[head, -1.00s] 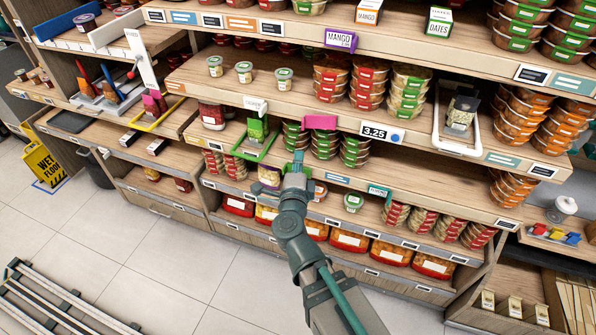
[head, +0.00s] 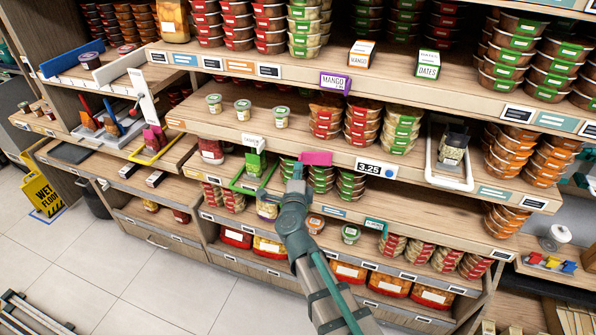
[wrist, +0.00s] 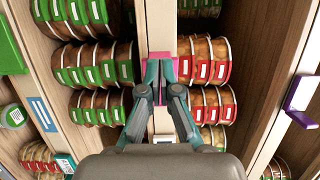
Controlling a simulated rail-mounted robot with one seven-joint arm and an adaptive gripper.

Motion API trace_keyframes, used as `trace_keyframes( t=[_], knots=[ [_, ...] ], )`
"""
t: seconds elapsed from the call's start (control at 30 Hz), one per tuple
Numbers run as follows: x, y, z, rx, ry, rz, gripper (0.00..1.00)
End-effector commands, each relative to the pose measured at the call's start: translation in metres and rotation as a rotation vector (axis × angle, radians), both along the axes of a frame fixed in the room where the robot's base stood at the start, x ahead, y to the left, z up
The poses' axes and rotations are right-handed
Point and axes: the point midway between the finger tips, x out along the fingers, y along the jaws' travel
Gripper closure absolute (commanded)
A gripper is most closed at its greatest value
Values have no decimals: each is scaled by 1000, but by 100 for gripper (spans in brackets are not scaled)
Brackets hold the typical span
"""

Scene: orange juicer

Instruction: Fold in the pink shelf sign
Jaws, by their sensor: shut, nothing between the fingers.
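The pink shelf sign (head: 316,158) sticks out from the front edge of the middle shelf, left of the 3.25 price tag (head: 375,170). My gripper (head: 297,168) is shut and empty, its tip just below and beside the sign's left end. In the wrist view, parts of the pink sign (wrist: 152,70) show at and beyond the fingertips of my gripper (wrist: 162,78), which cover some of it. The fingertips look very close to the sign; I cannot tell whether they touch it.
Stacked green-label tubs (head: 321,179) stand behind and below the sign. A green-framed tray (head: 243,187) is to the left. A purple MANGO sign (head: 335,82) hangs from the shelf above. A small teal sign (head: 375,224) sits on the shelf below. Free floor lies at lower left.

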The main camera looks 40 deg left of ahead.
Motion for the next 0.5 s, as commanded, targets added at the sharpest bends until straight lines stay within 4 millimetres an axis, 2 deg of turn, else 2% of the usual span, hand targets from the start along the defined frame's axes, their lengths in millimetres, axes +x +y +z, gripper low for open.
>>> trace_keyframes(
  t=[0.13, 0.33, 0.5],
  knots=[
    [2, 4, 1, 0, 0, 0, 100],
    [18, 27, 1, -2, 0, 0, 100],
    [19, 28, 0, -1, -1, 0, 100]
  ],
)
